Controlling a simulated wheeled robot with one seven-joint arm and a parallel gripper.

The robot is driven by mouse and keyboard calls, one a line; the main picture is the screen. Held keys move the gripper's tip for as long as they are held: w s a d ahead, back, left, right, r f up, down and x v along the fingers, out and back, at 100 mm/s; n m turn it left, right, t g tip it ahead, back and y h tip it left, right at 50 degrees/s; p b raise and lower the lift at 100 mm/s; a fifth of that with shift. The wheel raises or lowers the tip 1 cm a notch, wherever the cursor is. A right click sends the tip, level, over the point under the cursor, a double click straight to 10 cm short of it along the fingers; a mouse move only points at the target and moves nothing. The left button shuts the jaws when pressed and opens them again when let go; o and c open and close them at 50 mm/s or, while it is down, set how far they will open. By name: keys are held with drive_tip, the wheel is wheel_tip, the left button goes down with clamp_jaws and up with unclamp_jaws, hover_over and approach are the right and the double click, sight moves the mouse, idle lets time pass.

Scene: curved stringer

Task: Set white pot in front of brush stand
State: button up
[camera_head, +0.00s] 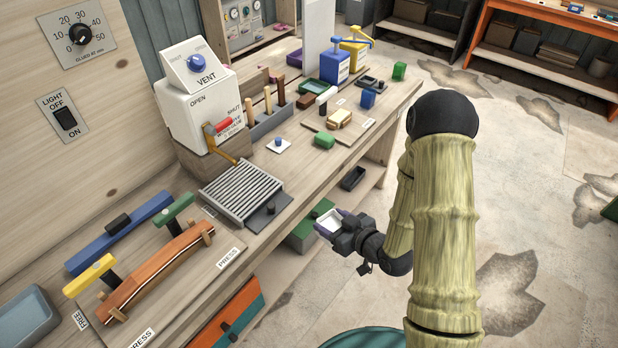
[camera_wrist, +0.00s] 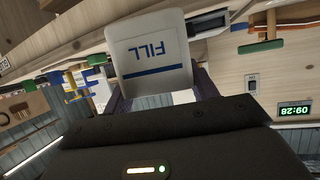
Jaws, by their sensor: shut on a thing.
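My gripper (camera_head: 331,221) is shut on the white pot (camera_head: 327,223), beyond the front edge of the bench and lower than its top. In the wrist view the pot (camera_wrist: 154,50) fills the space between the purple fingers of my gripper (camera_wrist: 158,92), and its side shows the word FILL and a blue line. The brush stand (camera_head: 272,123) is a grey block on the bench with several wooden-handled brushes upright in it. It stands right of the white vent box, well behind and left of my gripper.
A ribbed grill (camera_head: 240,190) is front left. Bare bench (camera_head: 297,165) lies between.

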drive_tip(key=w+d+f+m+t+h, duration=0.2)
drive_tip(key=w+d+f+m+h, duration=0.1)
drive_tip(key=d, duration=0.4)
drive_tip(key=w+d+f+m+t+h, duration=0.2)
drive_tip(key=w+d+f+m+h, duration=0.1)
drive_tip(key=d+f+m+h, duration=0.1)
drive_tip(key=d+m+h, duration=0.1)
drive_tip(key=d+h, duration=0.1)
drive_tip(key=shift+d+f+m+h, duration=0.3)
drive_tip(key=shift+d+f+m, duration=0.05)
drive_tip(key=shift+d+m, duration=0.05)
drive_tip(key=shift+w, duration=0.1)
